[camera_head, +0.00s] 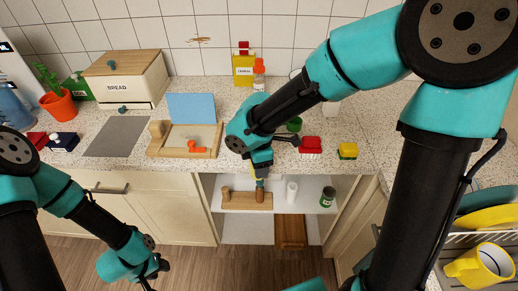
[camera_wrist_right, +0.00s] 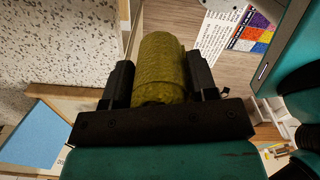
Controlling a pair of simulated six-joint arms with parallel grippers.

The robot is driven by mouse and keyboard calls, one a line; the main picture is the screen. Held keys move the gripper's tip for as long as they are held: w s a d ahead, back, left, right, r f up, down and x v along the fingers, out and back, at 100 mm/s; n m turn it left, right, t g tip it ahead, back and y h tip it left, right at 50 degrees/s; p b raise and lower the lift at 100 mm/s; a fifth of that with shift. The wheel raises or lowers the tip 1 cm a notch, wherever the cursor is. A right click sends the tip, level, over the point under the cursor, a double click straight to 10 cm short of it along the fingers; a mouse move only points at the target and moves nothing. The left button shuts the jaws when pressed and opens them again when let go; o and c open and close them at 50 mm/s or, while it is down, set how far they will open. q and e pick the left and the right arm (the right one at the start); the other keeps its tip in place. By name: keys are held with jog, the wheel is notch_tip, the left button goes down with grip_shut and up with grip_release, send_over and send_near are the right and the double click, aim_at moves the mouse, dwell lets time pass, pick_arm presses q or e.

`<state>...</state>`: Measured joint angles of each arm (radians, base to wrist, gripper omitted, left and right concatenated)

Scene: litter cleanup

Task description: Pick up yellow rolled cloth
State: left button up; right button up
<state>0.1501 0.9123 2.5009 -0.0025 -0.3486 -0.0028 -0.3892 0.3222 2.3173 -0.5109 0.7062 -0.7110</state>
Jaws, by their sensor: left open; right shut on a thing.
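The yellow rolled cloth (camera_wrist_right: 160,62) is between the two fingers of my right gripper (camera_wrist_right: 159,82) in the right wrist view. The gripper is shut on it, with a finger against each side. In the head view my right gripper (camera_head: 260,172) hangs at the counter's front edge, above the open shelf, and the cloth is mostly hidden there. My left gripper (camera_head: 152,272) is open and empty, low at the bottom left, in front of the closed cabinet doors.
The open shelf (camera_head: 274,216) holds a wooden piece, a white bottle (camera_head: 292,192) and a dark jar (camera_head: 327,196). A dish rack stands at right.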

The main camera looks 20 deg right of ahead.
jog(key=shift+s+a+r, duration=0.1)
jog(key=shift+s+a, duration=0.25)
jog(key=shift+s, duration=0.55)
jog(key=shift+s+a+r, duration=0.1)
jog(key=shift+s+a, duration=0.2)
jog(key=shift+s, duration=0.6)
